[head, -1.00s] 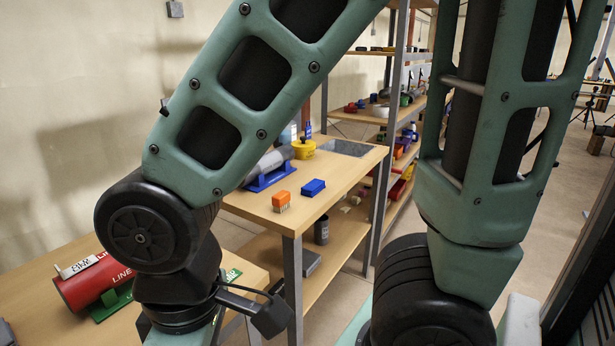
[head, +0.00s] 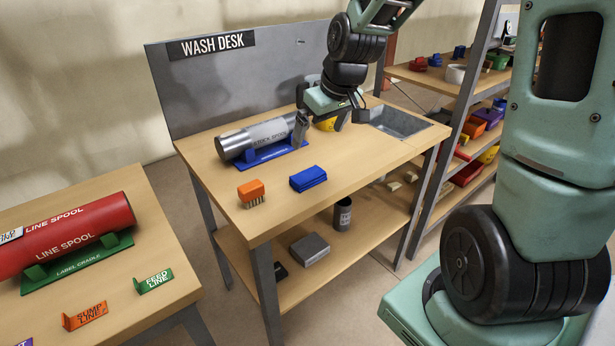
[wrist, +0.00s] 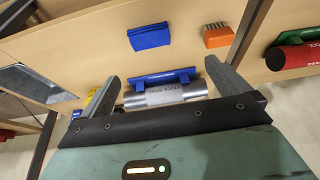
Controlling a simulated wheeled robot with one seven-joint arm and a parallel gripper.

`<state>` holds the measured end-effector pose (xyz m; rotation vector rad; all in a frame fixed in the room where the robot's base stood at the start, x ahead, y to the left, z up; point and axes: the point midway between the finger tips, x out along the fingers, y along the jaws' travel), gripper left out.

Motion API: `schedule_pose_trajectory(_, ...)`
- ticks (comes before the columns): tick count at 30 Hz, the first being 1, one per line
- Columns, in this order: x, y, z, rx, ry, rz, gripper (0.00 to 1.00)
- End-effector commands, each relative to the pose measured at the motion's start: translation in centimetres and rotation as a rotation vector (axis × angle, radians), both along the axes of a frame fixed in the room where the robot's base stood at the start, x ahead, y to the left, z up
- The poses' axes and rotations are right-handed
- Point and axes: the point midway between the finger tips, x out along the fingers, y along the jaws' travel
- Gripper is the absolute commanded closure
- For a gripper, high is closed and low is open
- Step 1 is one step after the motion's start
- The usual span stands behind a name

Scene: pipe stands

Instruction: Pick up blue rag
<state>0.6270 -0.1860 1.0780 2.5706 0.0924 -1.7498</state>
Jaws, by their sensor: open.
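The blue rag (head: 308,179) lies as a folded block on the wash desk top (head: 352,182), right of an orange brush (head: 251,192). In the wrist view the blue rag (wrist: 150,36) shows beyond the fingertips, above the stock spool. My gripper (head: 319,129) is above the back of the desk, near the right end of the grey stock spool (head: 262,136), and apart from the rag. In the wrist view my gripper (wrist: 162,74) has its fingers spread with nothing held between them.
The stock spool rests in a blue cradle (head: 270,154). A yellow object (head: 326,125), partly hidden, and a sink basin (head: 398,122) are at the back right. A grey back panel (head: 215,95) rises behind. A red line spool (head: 70,235) lies on the left table. Shelves stand right.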

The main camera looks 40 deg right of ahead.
Motion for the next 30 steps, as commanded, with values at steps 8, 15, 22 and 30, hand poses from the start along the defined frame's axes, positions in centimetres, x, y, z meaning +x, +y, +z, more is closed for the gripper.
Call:
schedule_pose_trajectory(8, 1.2, -2.0, -2.1, -0.004, -0.013, -0.031, 0.00)
schedule_pose_trajectory(15, 3.1, -1.8, -6.8, -0.004, -0.012, -0.028, 0.00)
schedule_pose_trajectory(22, 4.6, -1.9, -10.2, -0.005, -0.015, -0.031, 0.00)
schedule_pose_trajectory(30, 5.1, -1.8, -11.8, -0.006, -0.014, -0.032, 0.00)
